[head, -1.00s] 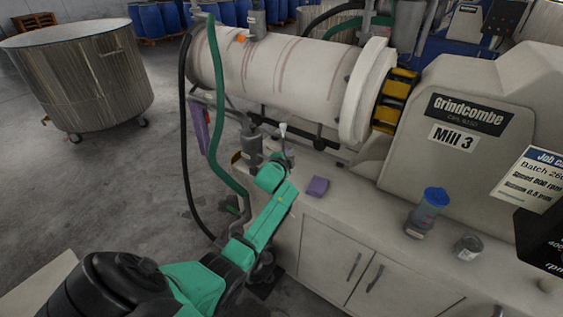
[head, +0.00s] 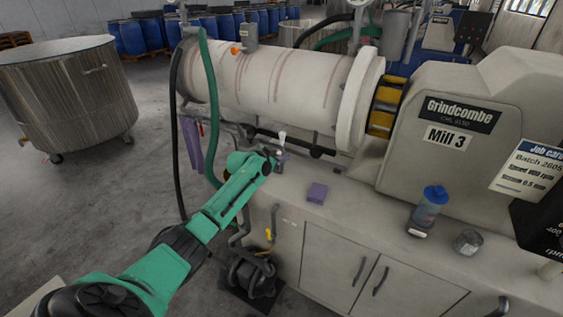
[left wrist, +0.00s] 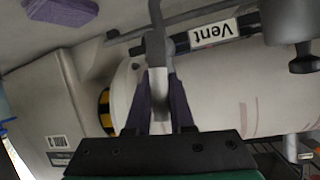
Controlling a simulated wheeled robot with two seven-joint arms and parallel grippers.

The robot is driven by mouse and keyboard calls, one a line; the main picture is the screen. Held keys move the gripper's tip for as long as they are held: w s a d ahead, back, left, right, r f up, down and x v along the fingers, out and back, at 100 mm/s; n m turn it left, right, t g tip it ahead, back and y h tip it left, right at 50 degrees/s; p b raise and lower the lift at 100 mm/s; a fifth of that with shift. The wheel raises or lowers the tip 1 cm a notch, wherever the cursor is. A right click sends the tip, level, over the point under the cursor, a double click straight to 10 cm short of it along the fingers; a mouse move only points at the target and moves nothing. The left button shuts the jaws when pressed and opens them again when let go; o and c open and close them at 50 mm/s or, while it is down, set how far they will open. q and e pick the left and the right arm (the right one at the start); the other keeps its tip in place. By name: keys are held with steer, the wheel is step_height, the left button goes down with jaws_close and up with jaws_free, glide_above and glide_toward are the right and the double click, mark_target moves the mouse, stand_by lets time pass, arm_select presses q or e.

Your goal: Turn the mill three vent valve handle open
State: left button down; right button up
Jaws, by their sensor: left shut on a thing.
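The vent valve handle (head: 282,138) shows as a small pale lever sticking up below the mill barrel (head: 275,80) in the head view. In the left wrist view the handle (left wrist: 158,75) is a grey-white bar beside a "Vent" label (left wrist: 213,32). My left gripper (head: 279,155) is at the handle. In the left wrist view its two dark purple fingers (left wrist: 160,112) are shut on the handle, one on each side. How far the valve is turned cannot be told. My right gripper is not in view.
The Mill 3 housing (head: 450,115) stands on the right. A green hose (head: 208,110) hangs left of my arm. A wheeled vat (head: 65,100) stands on the floor.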

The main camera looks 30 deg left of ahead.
arm_select(q)
steer(key=shift+a+n+h+b, duration=0.35)
steer(key=shift+n+h+b, duration=0.2)
steer(key=shift+b, duration=0.3)
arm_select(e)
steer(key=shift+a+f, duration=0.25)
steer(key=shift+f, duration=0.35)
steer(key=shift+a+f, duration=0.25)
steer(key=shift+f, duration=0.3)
arm_select(q)
steer(key=shift+r, duration=0.1)
steer(key=c, duration=0.8)
jaws_free()
steer(key=shift+s+a, duration=0.1)
steer(key=shift+s, duration=0.35)
steer(key=b+v, duration=0.1)
steer(key=v, duration=1.2)
steer(key=shift+s+r, duration=0.15)
steer(key=shift+s, duration=0.1)
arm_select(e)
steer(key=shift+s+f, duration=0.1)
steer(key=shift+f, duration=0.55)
